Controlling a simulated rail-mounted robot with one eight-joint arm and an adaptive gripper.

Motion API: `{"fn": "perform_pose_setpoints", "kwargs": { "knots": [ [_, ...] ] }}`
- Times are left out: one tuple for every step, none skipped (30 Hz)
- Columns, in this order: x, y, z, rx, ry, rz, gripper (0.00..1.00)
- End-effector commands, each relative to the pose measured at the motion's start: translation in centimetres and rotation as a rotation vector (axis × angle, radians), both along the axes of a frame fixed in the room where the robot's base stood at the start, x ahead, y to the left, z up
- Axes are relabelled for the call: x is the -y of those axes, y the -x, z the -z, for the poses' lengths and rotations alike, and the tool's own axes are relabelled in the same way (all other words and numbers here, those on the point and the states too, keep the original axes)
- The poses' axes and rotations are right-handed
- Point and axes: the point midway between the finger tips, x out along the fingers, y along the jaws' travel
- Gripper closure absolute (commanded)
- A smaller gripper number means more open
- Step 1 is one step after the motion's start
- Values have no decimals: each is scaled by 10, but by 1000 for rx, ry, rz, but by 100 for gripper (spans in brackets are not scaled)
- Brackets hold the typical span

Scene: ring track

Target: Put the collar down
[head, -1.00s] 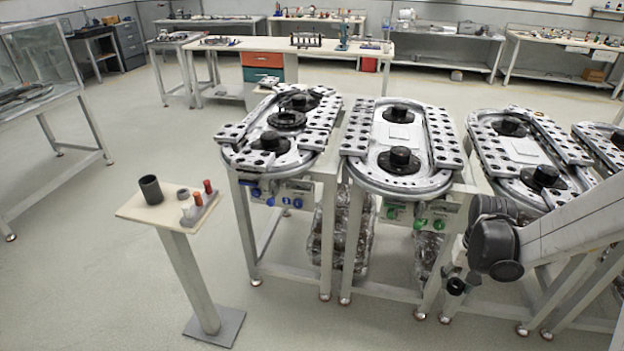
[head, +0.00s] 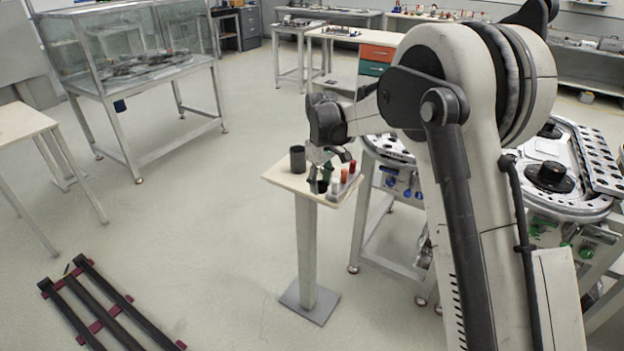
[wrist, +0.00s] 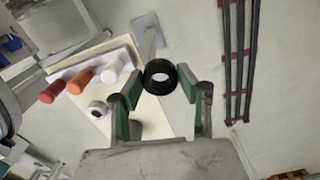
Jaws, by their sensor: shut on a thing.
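My gripper (wrist: 160,88) is shut on a black ring-shaped collar (wrist: 160,77), held between its green-padded fingertips. In the wrist view the collar's hole faces the camera, and it appears beside the small pedestal table (wrist: 125,60), against the table's edge and the floor. In the head view my gripper (head: 320,176) is low at the front of the pedestal table (head: 283,178). The dark collar (head: 318,187) shows there only as a small shape under the fingers. Its height above the tabletop cannot be told.
On the pedestal stand a dark cup (head: 297,158), a red peg (head: 352,167) and an orange peg (head: 344,176). The wrist view shows a white peg (wrist: 115,67) and a small pale ring (wrist: 97,108). A ring-track table (head: 390,148) is close behind. Dark rails (head: 105,308) lie on the floor.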

Motion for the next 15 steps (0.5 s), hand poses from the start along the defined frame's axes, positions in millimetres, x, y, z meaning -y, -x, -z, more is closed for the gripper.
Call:
{"fn": "perform_pose_setpoints", "kwargs": {
  "knots": [
    [-23, -7, -7, 0, 0, -70, 97],
    [-34, -10, -12, 0, 0, -108, 97],
    [-47, -13, -18, 0, 0, -153, 97],
    [-55, -15, -21, 0, 0, -184, 97],
    [-63, -16, -25, 0, 0, -211, 97],
    [-71, -18, -29, 0, 0, -241, 97],
    [-76, -19, -31, 0, 0, -260, 97],
    [-81, -19, -33, 0, 0, -275, 97],
    [-85, -20, -35, 0, 0, -292, 97],
    [-87, -21, -36, 0, 0, -301, 97],
    [-87, -23, -36, 0, 0, -306, 97],
    [-87, -26, -34, 0, 0, -311, 97],
    [-86, -30, -33, 0, 0, -312, 97],
    [-83, -33, -30, 0, 0, -313, 97],
    [-79, -39, -26, 0, 0, -312, 97]
  ]
}}
